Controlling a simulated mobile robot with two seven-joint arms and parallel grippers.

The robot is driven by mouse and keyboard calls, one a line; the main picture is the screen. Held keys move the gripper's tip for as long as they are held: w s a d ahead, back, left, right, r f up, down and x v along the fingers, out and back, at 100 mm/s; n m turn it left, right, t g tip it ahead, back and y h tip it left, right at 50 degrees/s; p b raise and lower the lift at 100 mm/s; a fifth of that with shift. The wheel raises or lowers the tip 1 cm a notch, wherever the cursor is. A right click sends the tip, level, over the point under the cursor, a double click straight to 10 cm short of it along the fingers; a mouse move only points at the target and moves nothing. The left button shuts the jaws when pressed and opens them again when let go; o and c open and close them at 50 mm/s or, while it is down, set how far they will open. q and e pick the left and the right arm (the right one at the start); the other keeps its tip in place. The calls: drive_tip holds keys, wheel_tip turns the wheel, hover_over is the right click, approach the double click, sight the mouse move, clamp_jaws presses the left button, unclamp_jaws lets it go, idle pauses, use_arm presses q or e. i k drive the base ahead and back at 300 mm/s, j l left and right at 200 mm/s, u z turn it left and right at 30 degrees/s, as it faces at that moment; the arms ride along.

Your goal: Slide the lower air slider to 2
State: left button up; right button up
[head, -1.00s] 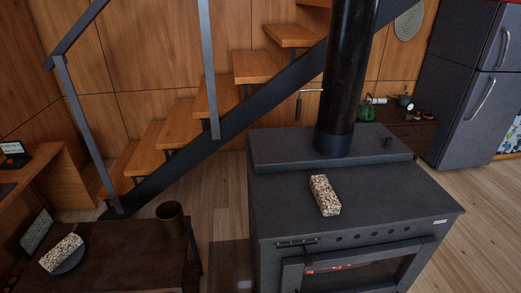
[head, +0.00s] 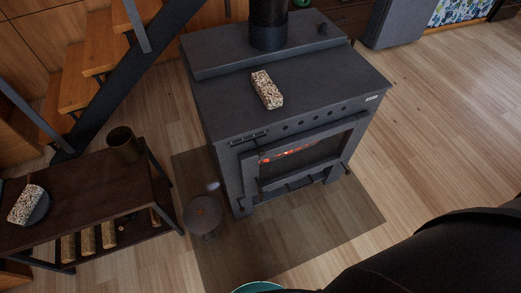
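The dark grey wood stove (head: 290,140) stands in the middle of the head view, with a fire glowing behind its door glass (head: 300,158). A slim slider-like bar (head: 249,138) runs along the upper left of its front, above the door. Under the door a dark strip (head: 300,184) shows; whether it is the lower air slider, and its setting, is too small to tell. Neither of my grippers is in view.
A speckled block (head: 267,90) lies on the stove top. A low table (head: 90,190) with a brown pot (head: 123,144) and another speckled block (head: 26,204) stands at left. A small round stand (head: 203,214) is beside the stove. Floor (head: 430,130) at right is clear.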

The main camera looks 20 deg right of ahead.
sight(242, 209)
drive_tip(key=k+l, duration=0.45)
drive_tip(key=i+u, duration=0.35)
drive_tip(key=i+l+u, duration=0.1)
drive_tip(key=i+u, duration=0.3)
drive_tip(key=i+l+u, duration=0.2)
drive_tip(key=u, duration=0.15)
drive_tip(key=i, duration=0.1)
